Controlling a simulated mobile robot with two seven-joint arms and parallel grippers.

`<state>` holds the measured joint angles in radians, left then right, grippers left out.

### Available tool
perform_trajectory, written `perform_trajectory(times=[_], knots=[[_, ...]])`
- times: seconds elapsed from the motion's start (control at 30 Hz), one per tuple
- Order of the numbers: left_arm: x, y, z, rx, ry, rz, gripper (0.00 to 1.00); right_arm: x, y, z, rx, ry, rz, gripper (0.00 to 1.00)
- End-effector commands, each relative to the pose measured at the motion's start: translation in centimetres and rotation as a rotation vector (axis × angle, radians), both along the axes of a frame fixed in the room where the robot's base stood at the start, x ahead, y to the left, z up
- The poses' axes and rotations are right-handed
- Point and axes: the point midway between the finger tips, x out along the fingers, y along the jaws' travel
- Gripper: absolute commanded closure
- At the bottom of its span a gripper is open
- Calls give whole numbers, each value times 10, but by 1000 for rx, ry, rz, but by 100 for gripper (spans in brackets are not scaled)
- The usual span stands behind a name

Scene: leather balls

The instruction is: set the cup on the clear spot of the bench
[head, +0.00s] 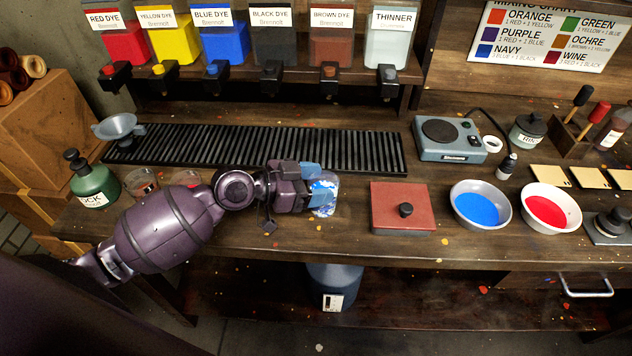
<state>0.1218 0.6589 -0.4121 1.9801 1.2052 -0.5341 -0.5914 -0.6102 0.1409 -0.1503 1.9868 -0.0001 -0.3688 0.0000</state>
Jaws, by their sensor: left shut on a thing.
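The cup (327,190) is clear, with blue and white showing in it. It is at the middle of the bench (330,235), left of the red-lidded box. My left gripper (312,188) reaches in from the left and is shut on the cup, hiding its left side. I cannot tell whether the cup touches the bench top. My right gripper is not in view.
A red-lidded box (402,207), a bowl of blue dye (480,206) and a bowl of red dye (550,208) stand to the right. A black slatted grate (250,145) lies behind. A green bottle (92,180) and clear cups (140,182) stand at left.

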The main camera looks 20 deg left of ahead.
Motion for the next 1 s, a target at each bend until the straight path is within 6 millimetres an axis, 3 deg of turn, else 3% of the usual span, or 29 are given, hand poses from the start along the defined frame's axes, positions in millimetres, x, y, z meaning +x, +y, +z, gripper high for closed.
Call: perform_trajectory(times=[0.23, 0.27, 0.4, 0.77, 1.0], knots=[[0, 0, -4, 1, -1, 0, 77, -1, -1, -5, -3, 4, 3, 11], [0, 0, -3, 0, 0, 0, 31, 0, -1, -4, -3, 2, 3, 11], [0, 0, -2, 1, -1, 0, 10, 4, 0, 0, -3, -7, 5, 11], [0, 0, 1, 0, -1, 0, 10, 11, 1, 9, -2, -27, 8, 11], [-18, 23, 7, 3, 1, 0, 10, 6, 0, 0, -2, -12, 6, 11]])
